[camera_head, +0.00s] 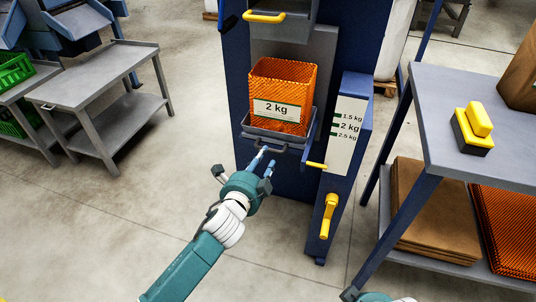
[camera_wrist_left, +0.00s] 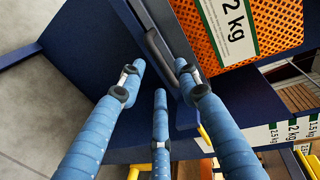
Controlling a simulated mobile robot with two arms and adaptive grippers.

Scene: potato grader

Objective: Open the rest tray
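The rest tray (camera_head: 244,129) is a shallow grey tray on the front of the blue machine, with a dark bar handle (camera_head: 283,150) along its front. An orange mesh bag (camera_head: 290,82) labelled 2 kg stands upright in it. My left gripper (camera_head: 262,162) is at the handle from the front and below, its fingers spread. In the left wrist view the dark handle (camera_wrist_left: 160,47) lies between and just beyond the spread fingertips; I cannot tell whether they touch it. Only a bit of my right gripper (camera_head: 372,296) shows at the bottom edge; its fingers are hidden.
A yellow lever (camera_head: 328,215) and a weight scale panel (camera_head: 346,125) are right of the tray. A grey table (camera_head: 480,105) with a yellow-black block (camera_head: 472,130) stands at the right. The floor (camera_head: 130,220) at the left is clear.

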